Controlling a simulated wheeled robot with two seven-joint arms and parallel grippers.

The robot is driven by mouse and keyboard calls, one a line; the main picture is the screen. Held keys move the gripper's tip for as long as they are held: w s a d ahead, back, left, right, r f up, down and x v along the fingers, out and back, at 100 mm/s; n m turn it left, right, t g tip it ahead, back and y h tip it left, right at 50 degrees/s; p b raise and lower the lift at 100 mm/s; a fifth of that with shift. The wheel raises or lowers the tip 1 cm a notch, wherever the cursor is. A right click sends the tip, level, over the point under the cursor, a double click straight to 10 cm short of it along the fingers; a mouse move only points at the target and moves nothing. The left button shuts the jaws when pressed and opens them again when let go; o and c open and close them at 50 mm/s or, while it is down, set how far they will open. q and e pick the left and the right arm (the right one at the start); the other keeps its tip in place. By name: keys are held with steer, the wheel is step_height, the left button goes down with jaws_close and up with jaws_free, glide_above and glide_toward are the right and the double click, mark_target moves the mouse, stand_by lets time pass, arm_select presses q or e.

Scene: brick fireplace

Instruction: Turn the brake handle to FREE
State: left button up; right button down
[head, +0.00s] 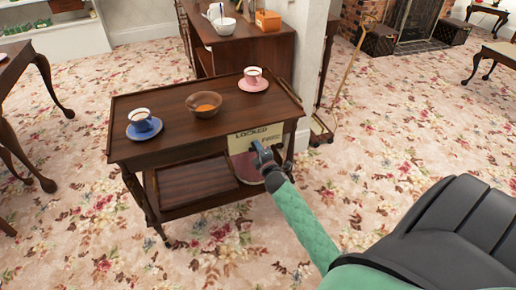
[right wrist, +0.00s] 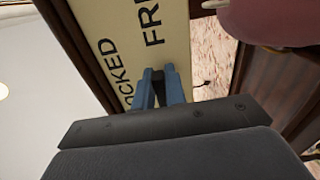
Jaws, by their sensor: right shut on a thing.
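The cream brake plate (head: 240,143), with the words LOCKED and FREE, is on the near right end of a dark wooden tea trolley (head: 170,149). My right gripper (head: 258,147) is at the plate, just below the words. In the right wrist view the plate (right wrist: 122,22) fills the top. There the blue fingers (right wrist: 160,80) are shut on a small dark piece, apparently the brake handle (right wrist: 153,76). Most of the handle is hidden by the fingers, so I cannot tell exactly which word it points to. My left gripper is not in view.
On the trolley top stand a blue cup and saucer (head: 142,124), a brown bowl (head: 203,103) and a pink cup and saucer (head: 253,80). A dark pink rounded thing (right wrist: 275,18) is beside the plate.

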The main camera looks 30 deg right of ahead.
steer(key=c, duration=1.4)
jaws_free()
steer(key=shift+c, duration=0.2)
